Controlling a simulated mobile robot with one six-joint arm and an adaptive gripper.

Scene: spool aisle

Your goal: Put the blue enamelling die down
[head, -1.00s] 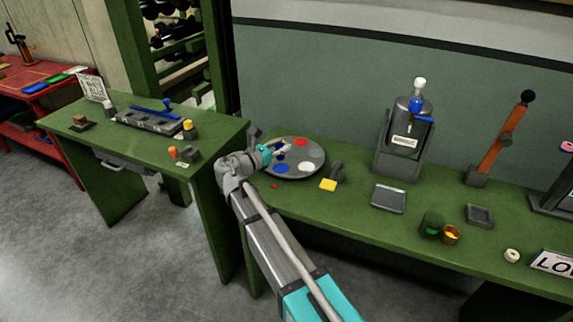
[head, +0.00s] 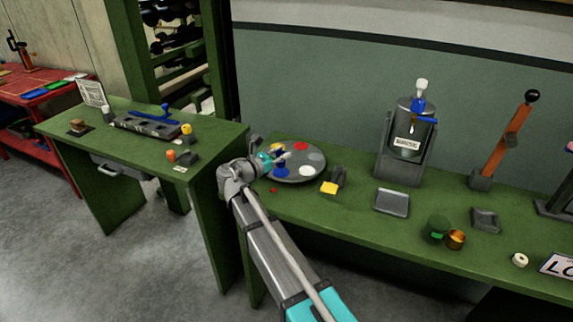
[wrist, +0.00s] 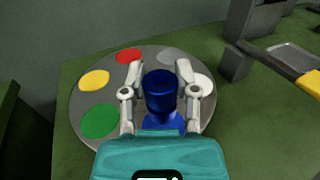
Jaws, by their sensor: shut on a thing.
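The blue enamelling die (wrist: 161,95) is a dark blue knobbed piece between my gripper's two fingers in the wrist view. My gripper (wrist: 161,78) is shut on it. It is over the round grey plate (wrist: 152,56), which has red, yellow, green, white and grey spots around its rim. In the head view my gripper (head: 281,157) is at the plate's left part, and the die (head: 280,169) shows partly beside it. The plate also shows in the head view (head: 312,177). I cannot tell whether the die's base touches the plate.
A dark block with a yellow front (head: 329,187) stands just right of the plate. Further right are a grey tray (head: 391,201), a grey dispenser (head: 406,135), and green and copper cups (head: 456,239). A second green table (head: 70,139) stands left, across a gap.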

